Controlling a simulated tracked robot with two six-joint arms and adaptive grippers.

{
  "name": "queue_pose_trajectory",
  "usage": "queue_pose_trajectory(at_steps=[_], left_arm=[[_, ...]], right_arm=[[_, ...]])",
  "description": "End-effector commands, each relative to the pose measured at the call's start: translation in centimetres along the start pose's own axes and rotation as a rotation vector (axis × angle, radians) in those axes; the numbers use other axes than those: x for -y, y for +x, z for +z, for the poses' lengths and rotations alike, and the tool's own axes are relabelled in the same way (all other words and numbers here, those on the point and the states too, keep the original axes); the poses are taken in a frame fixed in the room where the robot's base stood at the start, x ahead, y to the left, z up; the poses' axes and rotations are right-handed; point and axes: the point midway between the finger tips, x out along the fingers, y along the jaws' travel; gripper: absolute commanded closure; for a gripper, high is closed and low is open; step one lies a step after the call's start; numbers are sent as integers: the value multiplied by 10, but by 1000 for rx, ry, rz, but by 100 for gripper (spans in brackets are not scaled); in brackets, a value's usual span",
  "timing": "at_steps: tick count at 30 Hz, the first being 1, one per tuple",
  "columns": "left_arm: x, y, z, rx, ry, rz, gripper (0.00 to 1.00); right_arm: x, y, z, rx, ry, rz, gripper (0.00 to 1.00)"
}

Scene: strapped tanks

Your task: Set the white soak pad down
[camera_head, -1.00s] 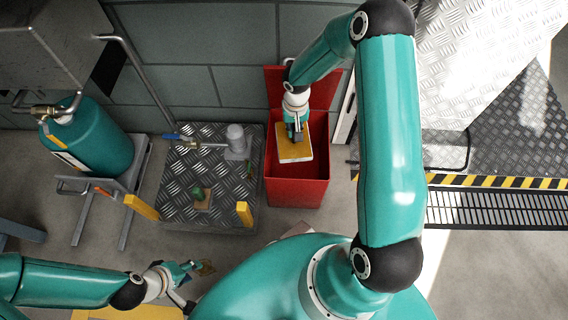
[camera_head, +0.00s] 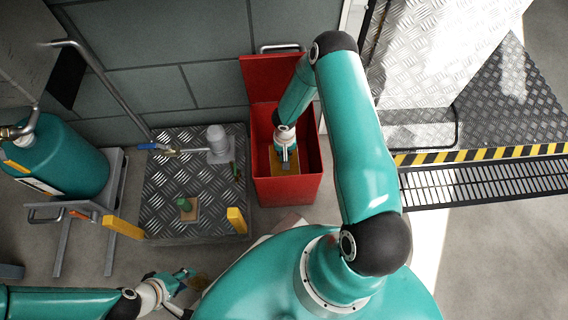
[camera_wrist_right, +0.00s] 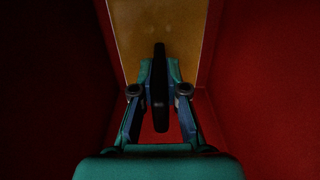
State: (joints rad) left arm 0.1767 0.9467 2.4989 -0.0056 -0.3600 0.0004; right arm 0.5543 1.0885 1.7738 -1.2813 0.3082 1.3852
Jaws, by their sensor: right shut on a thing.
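The soak pad (camera_head: 271,163) shows an ochre upper face, with little white visible. It is down inside the open red bin (camera_head: 287,192), within its walls. My right gripper (camera_head: 287,165) is above it in the bin. In the right wrist view the jaws (camera_wrist_right: 160,78) are shut about an upright black piece at the ochre pad (camera_wrist_right: 190,30); red bin walls surround them. Whether the pad touches the bin floor is not clear. My left gripper (camera_head: 186,276) is low at the left, beside a small brownish thing; its jaws are too small to read.
A teal tank (camera_head: 62,160) sits on a trolley. The bin's raised red lid (camera_head: 262,82) leans at the wall.

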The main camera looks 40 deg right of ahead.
Motion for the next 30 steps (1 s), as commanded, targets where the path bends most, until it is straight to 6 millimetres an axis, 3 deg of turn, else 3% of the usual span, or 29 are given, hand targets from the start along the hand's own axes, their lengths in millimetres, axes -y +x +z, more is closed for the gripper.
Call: queue_pose_trajectory(at_steps=[7, 15, 26, 27, 30], left_arm=[[2, 6, 0, 0, 0, 0, 62], [7, 19, 0, 0, 0, 0, 62], [8, 21, 0, 0, 0, 0, 62], [7, 20, 0, 0, 0, 0, 62], [7, 19, 0, 0, 0, 0, 62]], right_arm=[[0, 18, 0, 0, 0, 0, 100], [0, 53, -1, -1, 0, 1, 100], [0, 56, -1, -1, -1, 1, 100], [0, 54, -1, -1, -1, 1, 81], [0, 54, -1, -1, -1, 1, 64]])
